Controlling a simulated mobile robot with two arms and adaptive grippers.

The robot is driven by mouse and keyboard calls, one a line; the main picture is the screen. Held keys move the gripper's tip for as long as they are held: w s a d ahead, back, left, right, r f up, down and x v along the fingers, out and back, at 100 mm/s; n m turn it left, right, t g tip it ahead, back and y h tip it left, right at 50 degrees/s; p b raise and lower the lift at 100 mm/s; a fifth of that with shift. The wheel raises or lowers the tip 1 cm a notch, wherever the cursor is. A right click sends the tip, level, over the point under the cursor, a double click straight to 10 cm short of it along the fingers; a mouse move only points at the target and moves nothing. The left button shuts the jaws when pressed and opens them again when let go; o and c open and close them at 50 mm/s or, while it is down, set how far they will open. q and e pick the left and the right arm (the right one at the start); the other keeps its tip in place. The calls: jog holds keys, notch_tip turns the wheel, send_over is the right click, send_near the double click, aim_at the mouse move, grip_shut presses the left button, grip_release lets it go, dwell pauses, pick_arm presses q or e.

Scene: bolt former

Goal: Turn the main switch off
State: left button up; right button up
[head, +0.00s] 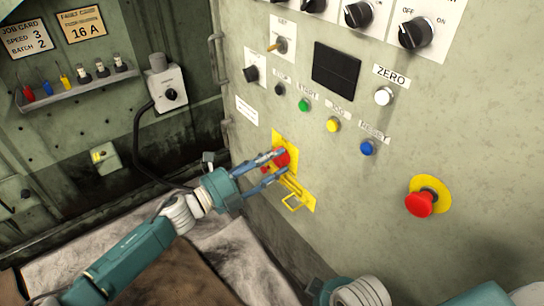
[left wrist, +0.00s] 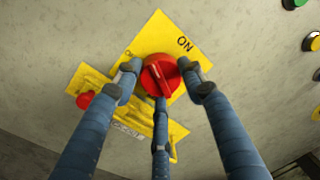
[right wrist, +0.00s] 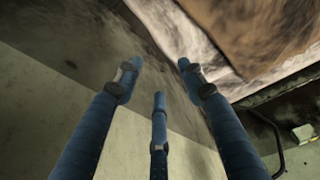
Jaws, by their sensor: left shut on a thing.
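The main switch is a red round knob (head: 283,156) on a yellow plate (head: 292,142) on the machine's front panel. In the left wrist view the knob (left wrist: 162,75) has a raised ridge, and "ON" is printed to its upper right. A second label at its left is partly hidden. My left gripper (head: 281,163) is shut on the knob, with fingers on both sides of it and one below. My right gripper (right wrist: 157,72) is open and empty in the right wrist view, with its fingers spread.
A yellow bracket (head: 293,203) with a loop sits just below the switch, and a small red part (left wrist: 84,99) lies beside it. A red emergency button (head: 420,203) is at the right. Start (head: 304,105) and reset (head: 367,148) buttons are above.

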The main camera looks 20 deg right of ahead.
pick_arm(q)
jog(key=shift+s+d+f+n+t+p, duration=0.1)
jog(key=shift+n+p, duration=0.3)
jog(key=shift+n, duration=0.55)
jog(key=shift+a+r+n+t+p, duration=0.1)
jog(key=shift+n+p, duration=0.35)
jog(key=shift+n, duration=0.55)
jog(key=shift+s+d+f+n+t+p, duration=0.1)
jog(key=shift+n+p, duration=0.3)
jog(key=shift+n, duration=0.55)
pick_arm(e)
notch_tip(320, 180, down, 10)
jog(key=shift+f+g, duration=0.15)
jog(key=shift+g, duration=0.15)
jog(key=shift+a, duration=0.1)
jog(key=shift+s, duration=0.1)
pick_arm(q)
jog(key=o, duration=1.2)
jog(key=shift+c, duration=0.2)
jog(key=shift+w, duration=0.1)
jog(key=r+v, duration=0.1)
jog(key=v, duration=1.1)
jog(key=shift+f, duration=0.4)
